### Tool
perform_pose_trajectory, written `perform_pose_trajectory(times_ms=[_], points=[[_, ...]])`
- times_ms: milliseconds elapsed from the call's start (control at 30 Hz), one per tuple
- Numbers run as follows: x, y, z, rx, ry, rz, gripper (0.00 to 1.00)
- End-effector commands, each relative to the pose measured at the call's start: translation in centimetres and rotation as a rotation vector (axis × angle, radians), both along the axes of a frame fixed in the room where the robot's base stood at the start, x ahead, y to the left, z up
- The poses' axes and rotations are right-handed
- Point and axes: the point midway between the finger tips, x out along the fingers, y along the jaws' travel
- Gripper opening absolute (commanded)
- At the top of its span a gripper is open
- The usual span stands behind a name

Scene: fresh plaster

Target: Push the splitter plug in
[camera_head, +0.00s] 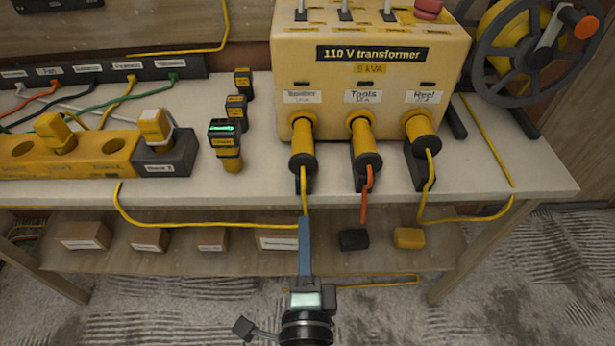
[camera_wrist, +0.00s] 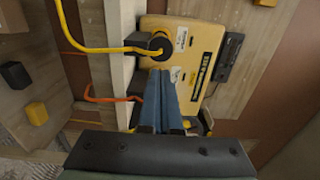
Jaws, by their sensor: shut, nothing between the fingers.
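The yellow 110 V transformer (camera_head: 372,85) stands on the bench with three yellow plugs at its lower front. The left plug (camera_head: 303,145), with a black rear end and a yellow cable, sits at the left socket, whose label is too blurred to read. I cannot tell how deep it sits. In the wrist view a black plug end (camera_wrist: 156,45) with a yellow cable shows just beyond the fingers. My gripper (camera_head: 305,220) has its blue fingers shut and empty, below and in front of the left plug. The fingers also show in the wrist view (camera_wrist: 161,73).
Beside it are the Tools plug (camera_head: 365,143) with an orange cable and the Reel plug (camera_head: 421,133). A yellow splitter block (camera_head: 85,168) lies left. Small black-and-yellow devices (camera_head: 225,140) stand between. A cable reel (camera_head: 520,45) stands right. The yellow cable (camera_head: 200,224) hangs along the bench front.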

Motion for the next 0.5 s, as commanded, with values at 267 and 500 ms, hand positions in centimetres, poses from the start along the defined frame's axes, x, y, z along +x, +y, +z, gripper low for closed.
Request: perform_pose_trajectory(times_ms=[267, 500], points=[[4.9, 0.1, 0.2, -0.002, -0.002, 0.001, 0.00], [8.7, 0.0, 0.2, -0.002, -0.002, 0.001, 0.00]])
